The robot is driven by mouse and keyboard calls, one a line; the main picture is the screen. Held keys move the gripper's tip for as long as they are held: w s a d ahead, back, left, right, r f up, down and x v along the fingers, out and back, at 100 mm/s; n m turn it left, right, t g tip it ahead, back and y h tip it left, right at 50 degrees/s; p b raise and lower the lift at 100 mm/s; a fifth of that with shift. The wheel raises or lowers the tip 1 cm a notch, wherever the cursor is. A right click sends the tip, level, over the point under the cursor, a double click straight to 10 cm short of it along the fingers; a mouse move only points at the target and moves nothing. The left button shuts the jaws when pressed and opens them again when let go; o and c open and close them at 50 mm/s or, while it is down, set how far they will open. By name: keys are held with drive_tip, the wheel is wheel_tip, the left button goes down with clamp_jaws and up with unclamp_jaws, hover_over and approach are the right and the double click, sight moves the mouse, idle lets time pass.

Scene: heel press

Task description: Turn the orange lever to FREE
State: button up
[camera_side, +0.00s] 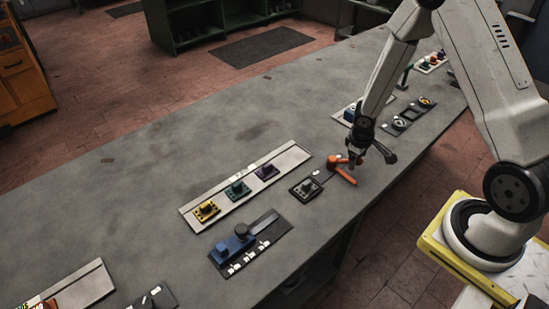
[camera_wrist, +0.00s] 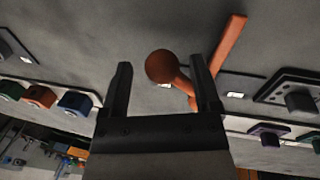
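The orange lever (camera_side: 341,168) is on the grey bench near its front edge. In the wrist view it shows as a round orange knob (camera_wrist: 162,66) on a short arm joined to a longer orange bar (camera_wrist: 229,45). My gripper (camera_wrist: 160,64) is open, its dark fingers apart on either side of the knob in that picture. I cannot tell whether either finger touches it. In the side view my gripper (camera_side: 369,158) is low over the bench at the lever. White labels (camera_wrist: 235,95) lie near the lever; their words are too small to read.
A dark plate with a grey knob (camera_side: 306,188) sits just left of the lever. A pale strip (camera_side: 292,158) carries yellow, green and purple knobs. A blue slider unit (camera_side: 236,244) is nearer the front. More control panels (camera_side: 399,124) stand behind my gripper. The far left bench is clear.

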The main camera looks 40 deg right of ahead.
sight(351, 175)
drive_tip(key=shift+s+a+r, duration=0.1)
drive_tip(key=shift+r, duration=0.05)
drive_tip(key=shift+a+r, duration=0.2)
drive_tip(key=shift+r, duration=1)
drive_tip(key=shift+a+r, duration=0.25)
drive_tip(key=shift+r, duration=0.95)
drive_tip(key=shift+a+r, duration=0.2)
drive_tip(key=shift+r, duration=1)
drive_tip(key=shift+s+r, duration=0.1)
drive_tip(key=s+a+r+t+y, duration=0.1)
drive_tip(key=s+a+r, duration=0.2)
drive_tip(key=a+r, duration=0.2)
drive_tip(key=s+a+r+m+t+y, duration=0.1)
drive_tip(key=s+a+r, duration=0.2)
drive_tip(key=a+r, duration=0.2)
drive_tip(key=a, duration=0.3)
drive_tip(key=shift+a, duration=0.4)
